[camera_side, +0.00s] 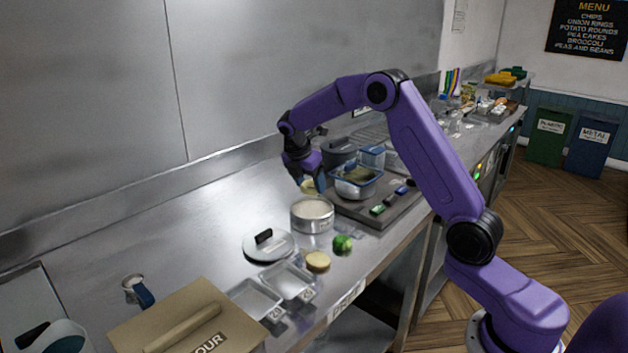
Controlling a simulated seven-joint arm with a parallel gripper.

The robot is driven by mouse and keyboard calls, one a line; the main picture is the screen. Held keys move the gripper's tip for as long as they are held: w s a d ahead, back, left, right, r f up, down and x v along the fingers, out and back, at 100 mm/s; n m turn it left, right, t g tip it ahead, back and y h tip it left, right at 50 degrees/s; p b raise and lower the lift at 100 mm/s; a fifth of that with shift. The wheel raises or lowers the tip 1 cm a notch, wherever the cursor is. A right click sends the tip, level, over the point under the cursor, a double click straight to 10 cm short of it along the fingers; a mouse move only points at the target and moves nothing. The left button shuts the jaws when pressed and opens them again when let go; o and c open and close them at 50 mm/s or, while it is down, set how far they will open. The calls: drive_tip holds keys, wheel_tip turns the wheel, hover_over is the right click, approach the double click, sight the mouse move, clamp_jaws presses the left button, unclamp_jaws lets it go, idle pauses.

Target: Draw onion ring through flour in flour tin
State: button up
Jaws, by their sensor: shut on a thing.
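My gripper (310,181) points down just above and behind the flour tin, at its upper edge in the picture. It is shut on a pale yellowish piece (308,186), which looks like the onion ring; the fingers hide part of it. The flour tin (312,226) is a round, silver, open tin with pale flour (312,208) inside. It stands on the steel counter at the left edge of the dark board. The held piece appears above the tin's far rim; I cannot tell whether it touches the flour.
A lid (268,245) with a black handle lies left of the tin. A green item (342,244), a tan round (317,261) and shallow trays (287,280) are in front. Pots and containers (357,181) crowd the board (375,216) to the right. The counter behind left is clear.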

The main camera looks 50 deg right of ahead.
drive_tip(key=shift+f, duration=4.75)
drive_tip(key=shift+a+f, duration=0.1)
drive_tip(key=shift+a, duration=0.35)
drive_tip(key=shift+d, duration=0.1)
drive_tip(key=shift+d, duration=0.85)
drive_tip(key=shift+a, duration=1)
drive_tip(key=shift+d, duration=0.5)
